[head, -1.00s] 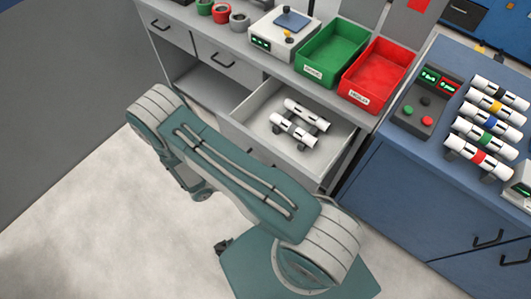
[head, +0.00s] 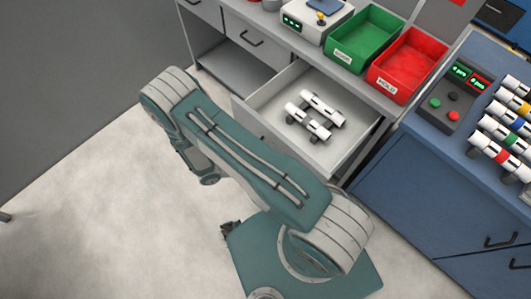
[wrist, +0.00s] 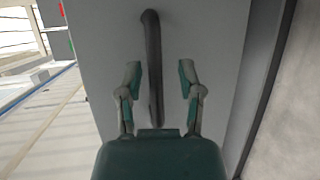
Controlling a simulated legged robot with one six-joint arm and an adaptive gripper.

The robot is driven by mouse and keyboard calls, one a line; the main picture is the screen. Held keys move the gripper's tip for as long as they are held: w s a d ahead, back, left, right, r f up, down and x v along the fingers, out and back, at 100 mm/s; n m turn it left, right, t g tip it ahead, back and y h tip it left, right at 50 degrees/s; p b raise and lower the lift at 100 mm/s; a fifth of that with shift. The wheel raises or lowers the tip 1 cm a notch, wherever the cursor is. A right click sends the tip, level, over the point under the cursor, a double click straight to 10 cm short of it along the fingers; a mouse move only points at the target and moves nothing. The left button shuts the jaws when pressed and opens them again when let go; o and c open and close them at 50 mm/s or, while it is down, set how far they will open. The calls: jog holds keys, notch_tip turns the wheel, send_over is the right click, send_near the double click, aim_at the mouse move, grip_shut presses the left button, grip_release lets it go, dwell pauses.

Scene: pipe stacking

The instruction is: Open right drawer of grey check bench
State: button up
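The right drawer (head: 352,131) of the grey bench (head: 217,57) stands well open in the head view. Two white pipes with dark supports (head: 316,113) lie inside it. Its front is largely hidden behind my arm. In the wrist view, the dark bar handle (wrist: 151,50) runs up a grey panel (wrist: 210,40). My gripper (wrist: 160,75) is there with its two fingers apart, one on each side of the handle. A gap shows between each fingertip and the handle. My gripper is hidden behind my arm in the head view.
A green bin (head: 366,31) and a red bin (head: 408,61) stand on the bench above the drawer. A blue bench (head: 410,185) with a control box and several banded pipes adjoins at the right. Pale floor (head: 90,200) is clear at the left.

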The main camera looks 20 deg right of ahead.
jog(key=shift+a+r, duration=0.1)
jog(key=a+r, duration=0.2)
jog(key=a, duration=0.9)
jog(key=shift+a, duration=0.35)
jog(key=shift+w, duration=0.15)
jog(key=w+d+r+m+g+y, duration=0.15)
jog(key=r+y, duration=0.35)
jog(key=r, duration=0.6)
jog(key=d+r+m+g+y, duration=0.1)
jog(key=d+r+y, duration=0.25)
jog(key=r, duration=0.75)
jog(key=s+d+r+t+y, duration=0.2)
jog(key=s+r, duration=0.1)
jog(key=r, duration=0.3)
jog(key=s+d+r+n+t+y, duration=0.1)
jog(key=s+r+t+y, duration=0.2)
jog(key=s+r, duration=0.1)
jog(key=s+d+r+t+y, duration=0.2)
jog(key=s+r+t, duration=0.1)
jog(key=r, duration=0.4)
jog(key=shift+s+d+r+n, duration=0.3)
jog(key=shift+s+n, duration=0.05)
jog(key=shift+d+y, duration=0.1)
jog(key=shift+y, duration=0.15)
